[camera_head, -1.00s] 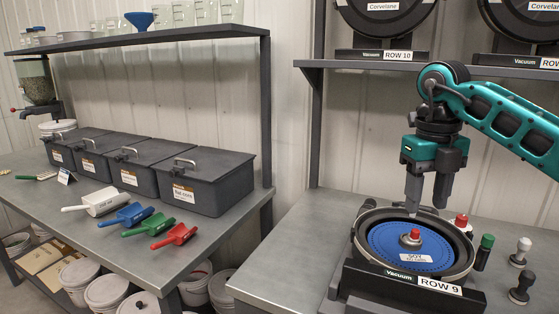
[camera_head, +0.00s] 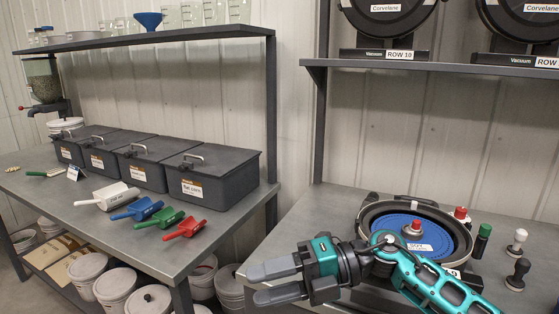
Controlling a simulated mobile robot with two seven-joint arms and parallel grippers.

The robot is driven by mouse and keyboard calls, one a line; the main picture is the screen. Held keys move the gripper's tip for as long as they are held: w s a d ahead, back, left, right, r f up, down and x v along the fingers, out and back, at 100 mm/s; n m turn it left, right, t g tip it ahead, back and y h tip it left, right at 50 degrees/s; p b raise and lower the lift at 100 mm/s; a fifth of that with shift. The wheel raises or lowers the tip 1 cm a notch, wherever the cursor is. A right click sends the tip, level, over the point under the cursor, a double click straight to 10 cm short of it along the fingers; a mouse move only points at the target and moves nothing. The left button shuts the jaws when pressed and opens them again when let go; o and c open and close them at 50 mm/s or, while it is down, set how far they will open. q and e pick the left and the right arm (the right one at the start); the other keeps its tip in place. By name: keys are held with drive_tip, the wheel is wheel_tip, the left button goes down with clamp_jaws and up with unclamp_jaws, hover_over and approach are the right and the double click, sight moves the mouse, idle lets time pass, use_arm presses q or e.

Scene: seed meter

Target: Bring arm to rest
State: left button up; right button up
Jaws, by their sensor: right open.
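My right arm comes in from the lower right, teal and black. My right gripper (camera_head: 267,283) points left, in front of the right bench, with its two grey fingers apart and nothing between them. The forearm passes in front of the seed meter (camera_head: 465,254), hiding most of its base and row label. The meter's blue disc (camera_head: 388,229) with a red-topped hub (camera_head: 416,225) lies in the round housing. My left gripper is not in view.
Red, green, white and black knobs stand right of the meter; the green one (camera_head: 482,240) is upright. The left bench (camera_head: 150,255) holds lidded grey bins (camera_head: 222,190) and coloured scoops (camera_head: 186,228). A shelf (camera_head: 440,70) with more meters is above. White buckets (camera_head: 118,286) stand below.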

drive_tip(key=d+f+m+t+h, duration=0.3)
drive_tip(key=d+f+m+t, duration=0.25)
drive_tip(key=m+t, duration=0.65)
drive_tip(key=d+f+m+t+h, duration=0.35)
drive_tip(key=f+m+t, duration=0.35)
drive_tip(key=m, duration=0.8)
drive_tip(key=s+d+f+m+g+h, duration=0.2)
drive_tip(key=s+d+f+m+h, duration=0.1)
drive_tip(key=s+f, duration=0.4)
drive_tip(key=s+d+f+m+g+h, duration=0.3)
drive_tip(key=s+d+f+m+h, duration=0.1)
drive_tip(key=f, duration=0.5)
drive_tip(key=s+d+m, duration=0.1)
drive_tip(key=s+d, duration=0.1)
drive_tip(key=d, duration=0.1)
drive_tip(key=shift+s+d+m+g, duration=0.15)
drive_tip(key=shift+s+m+g, duration=0.15)
drive_tip(key=shift+s+m, duration=0.1)
drive_tip(key=shift+c, duration=0.3)
